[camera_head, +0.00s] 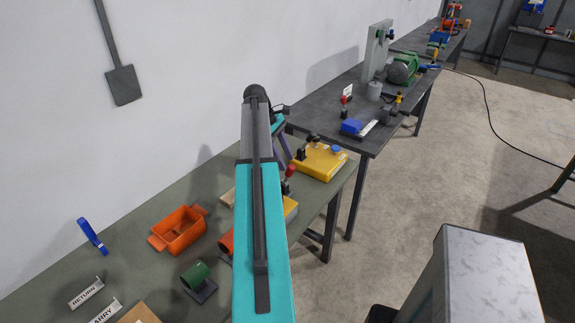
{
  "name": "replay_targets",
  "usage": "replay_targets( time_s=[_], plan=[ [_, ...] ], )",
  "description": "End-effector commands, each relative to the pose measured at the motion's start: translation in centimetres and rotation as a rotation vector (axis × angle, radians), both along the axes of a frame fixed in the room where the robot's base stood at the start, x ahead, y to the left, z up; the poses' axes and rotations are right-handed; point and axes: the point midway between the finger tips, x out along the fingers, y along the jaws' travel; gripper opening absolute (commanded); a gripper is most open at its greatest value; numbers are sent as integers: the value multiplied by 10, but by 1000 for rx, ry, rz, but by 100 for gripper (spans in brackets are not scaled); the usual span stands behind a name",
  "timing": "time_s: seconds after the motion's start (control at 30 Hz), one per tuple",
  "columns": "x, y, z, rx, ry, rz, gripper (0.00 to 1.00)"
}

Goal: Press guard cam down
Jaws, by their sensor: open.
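I cannot tell for sure which part is the guard cam. A yellow block-shaped unit (320,162) sits near the right end of the green-topped bench. It carries a blue round knob (337,149) and dark fittings on top. A red knob (291,170) on a dark stem stands just left of it, close beside my arm. Another yellow part (291,208) is partly hidden behind my teal arm link. My arm reaches away across the bench, and its far end drops behind its own links. My gripper does not show, so its distance from these parts cannot be seen.
An orange bin (180,231), a green cylinder on a dark stand (195,277), a blue clamp-like item (92,236) and label signs (87,292) occupy the bench's left. A dark table (330,102) with a green machine (405,68) stands beyond. Floor at right is mostly open.

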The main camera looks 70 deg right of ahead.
Motion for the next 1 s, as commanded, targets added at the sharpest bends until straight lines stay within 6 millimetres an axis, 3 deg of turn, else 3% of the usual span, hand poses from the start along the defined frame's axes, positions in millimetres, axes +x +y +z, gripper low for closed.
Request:
replay_targets(
  time_s=[0.4, 0.8, 1.0],
  plan=[
    [-13, 0, -33, 0, 0, 1, 41],
    [-14, -1, -37, -1, -1, 1, 41],
    [-14, -1, -37, 0, -1, 2, 7]
  ],
)
